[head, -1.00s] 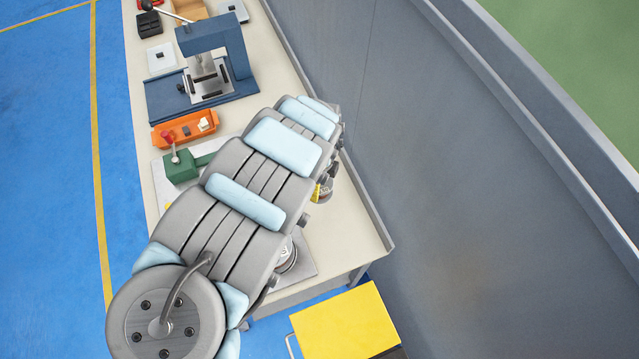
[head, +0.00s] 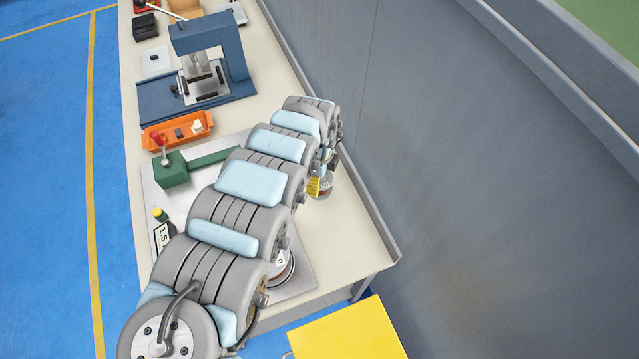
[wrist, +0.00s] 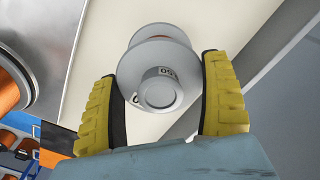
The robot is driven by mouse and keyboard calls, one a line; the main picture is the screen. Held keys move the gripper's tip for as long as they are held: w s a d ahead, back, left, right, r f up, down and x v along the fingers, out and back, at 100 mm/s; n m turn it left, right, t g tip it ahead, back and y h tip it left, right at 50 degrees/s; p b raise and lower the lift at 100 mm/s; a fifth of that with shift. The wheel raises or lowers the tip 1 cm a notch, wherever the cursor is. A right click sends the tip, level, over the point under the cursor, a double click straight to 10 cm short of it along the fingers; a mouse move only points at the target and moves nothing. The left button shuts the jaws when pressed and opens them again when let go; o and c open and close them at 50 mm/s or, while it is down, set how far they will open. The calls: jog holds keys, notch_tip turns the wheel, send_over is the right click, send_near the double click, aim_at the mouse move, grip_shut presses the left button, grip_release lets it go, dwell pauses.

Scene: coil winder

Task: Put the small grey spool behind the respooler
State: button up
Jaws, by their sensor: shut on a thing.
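The small grey spool (wrist: 163,70) sits between the two yellow fingers of my gripper (wrist: 158,78), which is shut on it. Its number label and round end face the wrist camera. In the head view, the spool (head: 325,189) shows partly below my wrist, over the pale bench near its wall-side edge; I cannot tell whether it touches the bench. The respooler, a grey plate (head: 303,247) with a green arm and block (head: 172,170), lies left of the spool. My arm hides much of the respooler.
A larger spool (head: 281,268) on the respooler shows partly beside my arm, and a copper-wound spool (wrist: 12,85) fills the wrist view's left edge. An orange tray (head: 178,130) and blue press (head: 210,60) stand farther along. The bench (head: 350,235) is bare near the wall-side corner.

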jog(key=shift+w+d+f, duration=0.1)
jog(key=shift+w+f, duration=0.05)
jog(key=shift+f, duration=0.15)
notch_tip(320, 180, down, 3)
jog(key=shift+f+b, duration=0.2)
jog(key=shift+b, duration=0.2)
jog(key=shift+w+r, duration=0.1)
jog(key=o, duration=1.1)
notch_tip(320, 180, up, 12)
jog(key=shift+p, duration=1.1)
